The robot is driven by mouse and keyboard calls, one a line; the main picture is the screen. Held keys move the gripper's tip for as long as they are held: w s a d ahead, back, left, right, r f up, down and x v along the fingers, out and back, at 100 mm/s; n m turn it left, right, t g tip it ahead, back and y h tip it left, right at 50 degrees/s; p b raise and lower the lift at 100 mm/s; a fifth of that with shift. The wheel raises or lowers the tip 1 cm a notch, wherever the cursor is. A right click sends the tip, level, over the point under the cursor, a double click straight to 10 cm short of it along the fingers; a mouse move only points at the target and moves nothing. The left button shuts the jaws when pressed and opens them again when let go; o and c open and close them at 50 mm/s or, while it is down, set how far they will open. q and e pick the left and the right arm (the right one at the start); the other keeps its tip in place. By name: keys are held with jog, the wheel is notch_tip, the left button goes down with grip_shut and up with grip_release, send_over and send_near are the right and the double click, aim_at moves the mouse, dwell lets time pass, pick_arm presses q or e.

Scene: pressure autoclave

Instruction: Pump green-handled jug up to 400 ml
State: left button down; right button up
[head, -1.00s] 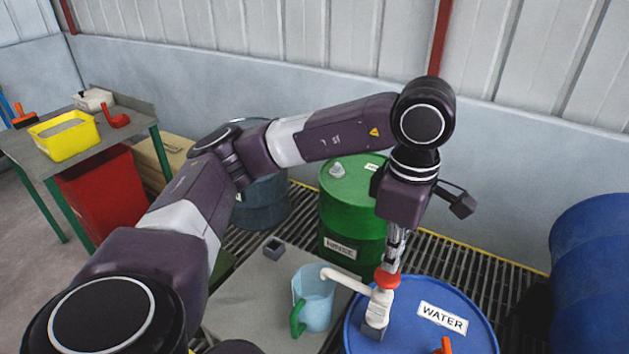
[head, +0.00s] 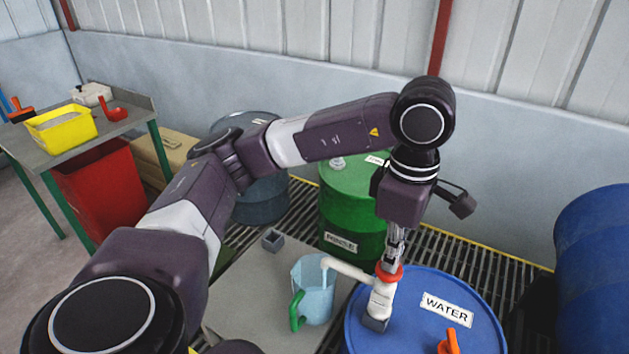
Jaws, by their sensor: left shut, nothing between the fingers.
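The light-blue jug (head: 318,298) with a green handle (head: 297,312) stands upright on a grey platform (head: 248,298). Its liquid level and markings are too small to read. A white hand pump (head: 380,300) with a red collar stands on the blue drum labelled WATER (head: 480,322). Its white spout (head: 347,269) reaches left over the jug's mouth. My left gripper (head: 392,262) points down, shut and empty, at the top of the pump by the red collar. Whether it touches the pump is hard to tell. My right gripper is not in view.
A green drum (head: 345,205) stands behind the jug, and another blue drum (head: 595,255) is at the right. A small grey block (head: 273,240) sits on the platform. An orange-handled item (head: 449,342) is on the WATER drum. A table (head: 60,158) with a yellow bin (head: 62,135) is at left.

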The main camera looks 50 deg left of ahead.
pick_arm(q)
jog(key=shift+f+b, duration=0.65)
jog(key=shift+f, duration=0.2)
jog(key=shift+r, duration=0.1)
jog(key=shift+r+p, duration=1.8)
jog(key=shift+r, duration=0.7)
jog(key=shift+f, duration=0.15)
jog(key=shift+f+b, duration=2.55)
jog(key=shift+r+p, duration=2.25)
jog(key=shift+r, duration=0.45)
